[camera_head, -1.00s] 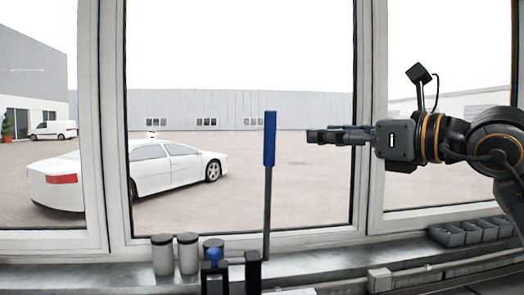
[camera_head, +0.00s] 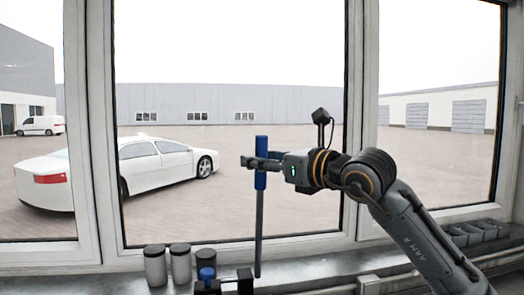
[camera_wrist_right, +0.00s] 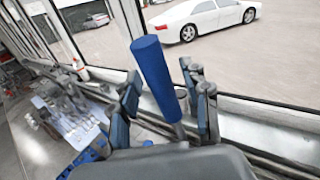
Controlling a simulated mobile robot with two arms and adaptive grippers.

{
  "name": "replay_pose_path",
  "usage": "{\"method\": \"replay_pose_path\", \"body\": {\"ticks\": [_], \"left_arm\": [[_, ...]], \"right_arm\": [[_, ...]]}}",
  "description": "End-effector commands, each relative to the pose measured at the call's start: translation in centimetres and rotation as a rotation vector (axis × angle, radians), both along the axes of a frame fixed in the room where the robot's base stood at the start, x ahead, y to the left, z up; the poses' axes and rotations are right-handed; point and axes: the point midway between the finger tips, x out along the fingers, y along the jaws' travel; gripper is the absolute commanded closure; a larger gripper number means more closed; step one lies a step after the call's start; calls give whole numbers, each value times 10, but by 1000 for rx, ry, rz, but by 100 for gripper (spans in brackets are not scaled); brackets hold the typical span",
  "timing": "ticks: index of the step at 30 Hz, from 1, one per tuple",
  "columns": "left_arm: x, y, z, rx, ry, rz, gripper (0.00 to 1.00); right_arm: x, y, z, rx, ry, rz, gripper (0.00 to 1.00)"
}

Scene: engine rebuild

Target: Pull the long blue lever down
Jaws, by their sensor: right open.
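The long lever has a blue grip (camera_head: 261,160) on a thin grey rod (camera_head: 259,225) and stands upright in front of the window. In the right wrist view the blue grip (camera_wrist_right: 155,75) rises between the two fingers. My right gripper (camera_head: 257,163) comes in from the right at the height of the blue grip. It is open, with one finger on each side of the grip; the fingers also show in the right wrist view (camera_wrist_right: 163,100). I cannot tell whether either finger touches the grip. My left gripper is out of view.
Several grey canisters (camera_head: 180,263) stand on the sill left of the lever. A shorter blue-knobbed lever (camera_head: 207,274) is near the rod's base. Grey bins (camera_head: 470,233) stand at the right. The window frame (camera_head: 355,120) rises behind my arm.

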Motion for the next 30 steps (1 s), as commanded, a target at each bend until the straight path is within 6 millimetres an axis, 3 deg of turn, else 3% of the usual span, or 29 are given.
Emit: {"method": "replay_pose_path", "body": {"ticks": [8, 15, 16, 25, 30], "left_arm": [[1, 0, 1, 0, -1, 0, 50], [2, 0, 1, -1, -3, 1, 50], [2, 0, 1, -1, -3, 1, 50], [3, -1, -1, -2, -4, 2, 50], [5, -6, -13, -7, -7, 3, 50]], "right_arm": [[1, 2, -1, 0, 0, 1, 53], [1, 2, -1, 0, 0, 1, 98], [1, 1, -1, 0, 0, 1, 100], [1, 0, -1, 1, -3, 0, 100], [2, -12, -7, 8, -28, -1, 100]]}}
